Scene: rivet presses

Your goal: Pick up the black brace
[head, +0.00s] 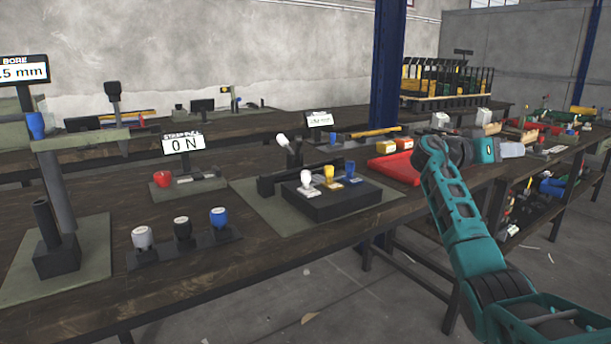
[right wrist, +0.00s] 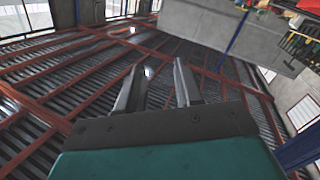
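No part is clearly recognizable as the black brace. A dark bar (head: 292,180) lies behind a black block (head: 330,203) with white, yellow and blue knobs, on a grey-green mat (head: 262,213), but I cannot tell whether it is the brace. My right gripper (head: 511,150) is over the right part of the bench, far to the right of that mat. In the right wrist view its two fingers (right wrist: 159,80) are apart with nothing between them, against the roof. My left gripper is not in view.
A rack (head: 180,247) with white, black and blue knobs stands at the bench front. A dark post (head: 56,240) stands at left. A red tray (head: 394,168) lies near my right arm. A blue column (head: 386,70) rises behind. Bare bench (head: 110,298) shows at front left.

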